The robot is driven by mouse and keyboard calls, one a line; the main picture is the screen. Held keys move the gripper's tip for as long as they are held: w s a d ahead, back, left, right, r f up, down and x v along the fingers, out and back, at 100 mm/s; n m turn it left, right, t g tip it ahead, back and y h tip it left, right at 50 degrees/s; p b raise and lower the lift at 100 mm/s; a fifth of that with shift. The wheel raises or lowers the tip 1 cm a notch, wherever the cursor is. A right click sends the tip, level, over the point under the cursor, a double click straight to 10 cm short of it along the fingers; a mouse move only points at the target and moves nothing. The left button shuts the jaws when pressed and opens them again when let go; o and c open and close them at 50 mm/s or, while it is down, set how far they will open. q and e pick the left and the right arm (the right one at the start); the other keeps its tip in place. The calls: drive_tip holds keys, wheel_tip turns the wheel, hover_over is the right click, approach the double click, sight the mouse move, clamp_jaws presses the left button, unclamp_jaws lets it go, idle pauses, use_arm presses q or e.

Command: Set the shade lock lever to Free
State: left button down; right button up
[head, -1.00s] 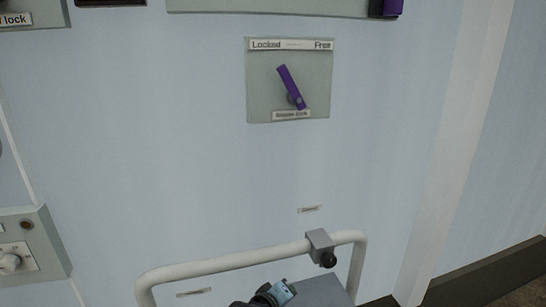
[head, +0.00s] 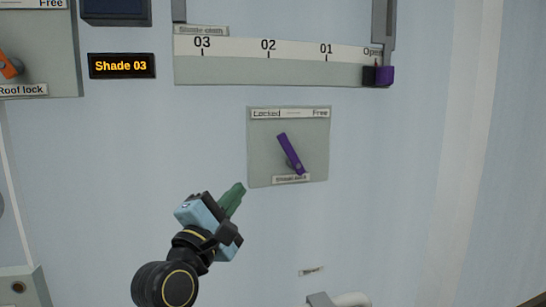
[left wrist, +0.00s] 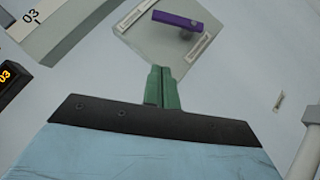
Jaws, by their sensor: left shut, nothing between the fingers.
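The shade lock lever (head: 290,152) is a purple bar on a grey-green plate (head: 262,160) in the middle of the head view. Its top labels read "Locked" at left and "Free" at right. The lever's long end points up and slightly left, toward the Locked side. It also shows in the left wrist view (left wrist: 178,20) near the top. My left gripper (head: 238,188) has green fingers and is below and left of the plate. In the left wrist view its fingers (left wrist: 161,72) are together and empty, apart from the lever. My right gripper is not in view.
Above is a shade scale (head: 270,65) marked 03, 02, 01 and Open, with a purple and black slider (head: 379,76) at its right end. A display (head: 122,65) reads "Shade 03". A roof lock panel (head: 45,70) is at left. A pale rail (head: 350,299) is below.

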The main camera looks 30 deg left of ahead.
use_arm(q)
drive_tip(key=p, duration=0.2)
approach(289, 153)
drive_tip(key=w+a+r, duration=0.2)
drive_tip(key=a, duration=0.3)
drive_tip(key=w+d, duration=0.1)
drive_tip(key=w+d+r+p, duration=0.1)
drive_tip(key=w, duration=0.1)
drive_tip(key=shift+w+r, duration=0.15)
drive_tip(key=shift+r, duration=0.05)
